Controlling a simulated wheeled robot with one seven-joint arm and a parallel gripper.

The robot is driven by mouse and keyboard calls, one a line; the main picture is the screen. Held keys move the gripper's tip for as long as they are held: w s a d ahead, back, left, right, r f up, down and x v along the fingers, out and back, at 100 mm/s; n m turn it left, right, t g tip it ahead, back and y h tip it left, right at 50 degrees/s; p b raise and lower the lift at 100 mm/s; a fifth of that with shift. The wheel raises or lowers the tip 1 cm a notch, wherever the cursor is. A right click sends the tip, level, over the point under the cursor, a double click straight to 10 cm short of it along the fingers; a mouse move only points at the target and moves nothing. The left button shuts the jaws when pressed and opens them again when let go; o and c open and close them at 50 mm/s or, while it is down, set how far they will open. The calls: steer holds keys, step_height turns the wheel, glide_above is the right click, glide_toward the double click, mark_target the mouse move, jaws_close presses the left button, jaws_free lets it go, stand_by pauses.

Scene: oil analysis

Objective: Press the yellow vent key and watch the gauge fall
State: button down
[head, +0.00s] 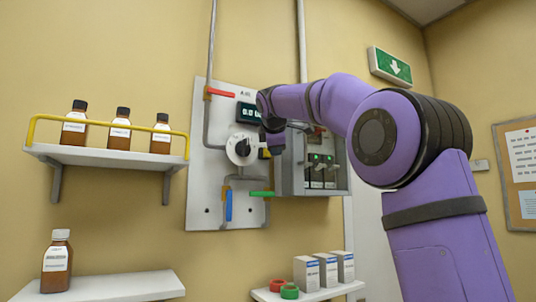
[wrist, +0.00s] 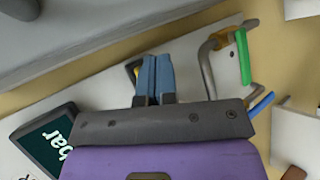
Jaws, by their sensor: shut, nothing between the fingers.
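A small patch of yellow (head: 264,153), which looks like the vent key, shows beside the end of my arm on the grey wall panel (head: 222,110). In the wrist view a yellow sliver (wrist: 131,69) shows just past my fingers, mostly hidden by them. My gripper (wrist: 155,78) is shut and empty, its blue-grey fingertips at the yellow part; I cannot tell whether they touch.
Red (head: 221,92), blue (head: 229,205) and green (head: 261,194) handles sit on the panel's pipes. A grey box with switches (head: 318,170) stands close right of my gripper. A railed shelf (head: 105,158) with brown bottles is at the left.

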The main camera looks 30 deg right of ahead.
steer(key=s, duration=0.5)
stand_by(0.3)
stand_by(0.7)
steer(key=s+a+f+m+g+y, duration=0.1)
steer(key=s+a+f+m, duration=0.3)
steer(key=s+f, duration=0.7)
steer(key=s+a+f+m+g+y, duration=0.2)
steer(key=s+a+f+m+y, duration=0.1)
steer(key=s+f, duration=0.8)
steer(key=s+a+f+m+g+y, duration=0.1)
steer(key=s+a+f+m, duration=0.4)
steer(key=s+f, duration=0.6)
step_height(320, 180, down, 6)
steer(key=shift+s+a+r+m+y, duration=0.1)
steer(key=shift+s+a+m+y, duration=0.15)
steer(key=shift+a+y, duration=0.5)
steer(key=shift+w, duration=0.1)
stand_by(2.1)
